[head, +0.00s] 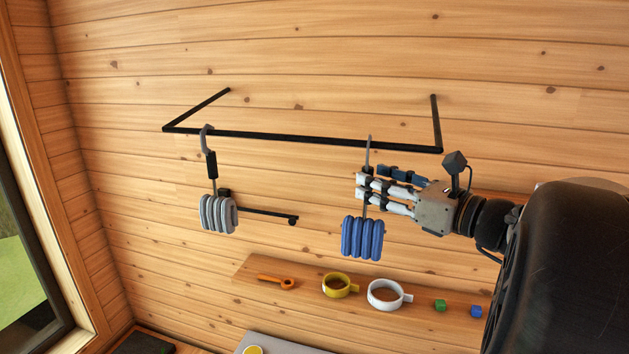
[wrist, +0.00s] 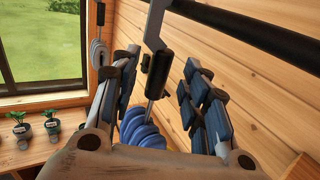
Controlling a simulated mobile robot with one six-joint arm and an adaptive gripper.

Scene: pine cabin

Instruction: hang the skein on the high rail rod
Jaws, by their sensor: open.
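The high rail rod (head: 290,137) is a black bar set out from the plank wall; it also crosses the top right of the wrist view (wrist: 255,30). The blue skein (head: 362,238) hangs below a grey hook (head: 368,150) whose upper end is at the rod's right part. In the wrist view the blue skein (wrist: 142,128) is below the hook's black grip (wrist: 158,75). My gripper (head: 362,190) is open, its fingers on both sides of the hook's stem. Whether the hook bears on the rod is hard to tell.
A grey skein (head: 218,214) hangs from the rod's left part. A short black peg rod (head: 265,213) is lower on the wall. A wooden shelf below holds an orange wrench (head: 275,282), a yellow mug (head: 340,285), a white mug (head: 388,294) and small cubes.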

